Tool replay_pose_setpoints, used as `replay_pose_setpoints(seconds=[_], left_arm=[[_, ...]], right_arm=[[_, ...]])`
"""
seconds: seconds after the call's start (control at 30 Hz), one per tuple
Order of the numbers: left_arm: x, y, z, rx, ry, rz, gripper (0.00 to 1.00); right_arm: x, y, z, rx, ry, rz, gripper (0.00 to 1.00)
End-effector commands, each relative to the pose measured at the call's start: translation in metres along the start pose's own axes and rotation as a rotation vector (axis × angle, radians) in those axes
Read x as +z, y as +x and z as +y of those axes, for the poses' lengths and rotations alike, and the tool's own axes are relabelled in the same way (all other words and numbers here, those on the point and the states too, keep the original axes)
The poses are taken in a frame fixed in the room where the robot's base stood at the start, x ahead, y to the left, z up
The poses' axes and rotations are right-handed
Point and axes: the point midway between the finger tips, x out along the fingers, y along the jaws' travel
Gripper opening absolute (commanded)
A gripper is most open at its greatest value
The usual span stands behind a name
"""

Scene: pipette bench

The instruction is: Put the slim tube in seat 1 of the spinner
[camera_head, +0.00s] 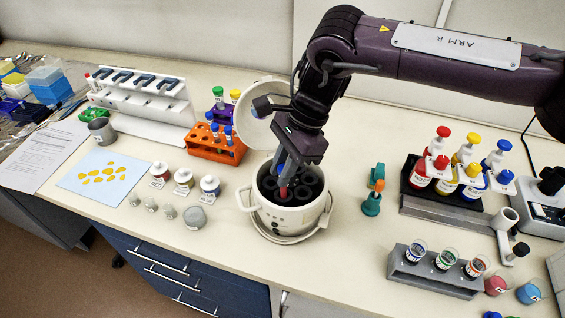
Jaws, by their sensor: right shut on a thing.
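The spinner (294,218) is a white round pot with a dark inside, standing on the bench in the middle of the camera_head view. Its pale round lid (257,130) stands open behind it. My right gripper (285,181) points down into the spinner's mouth and is shut on a slim tube (283,191), of which only a small red part shows. The tube's lower end and the seat under it are hidden, and I cannot tell whether it touches a seat. Seat numbers are not readable. My left gripper is not in view.
Left of the spinner are an orange rack (214,150) with tubes and several small jars. A teal and orange item (373,192) stands close on the right. Beyond it are a dark bottle tray (412,181) and a grey cup rack (433,276). The bench front by the spinner is clear.

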Motion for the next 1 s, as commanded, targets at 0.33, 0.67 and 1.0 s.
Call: replay_pose_setpoints(seconds=[0.33, 0.67, 1.0], left_arm=[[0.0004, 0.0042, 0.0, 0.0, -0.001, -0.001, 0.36], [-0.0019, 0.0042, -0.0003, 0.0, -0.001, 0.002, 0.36], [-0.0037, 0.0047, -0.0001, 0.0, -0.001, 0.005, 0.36]], right_arm=[[-0.0044, 0.0077, -0.0007, -0.002, 0.002, 0.002, 0.0], [-0.0042, 0.0075, -0.0006, -0.002, 0.002, 0.001, 0.38], [-0.0038, 0.0065, -0.0006, -0.002, 0.001, 0.001, 0.45]])
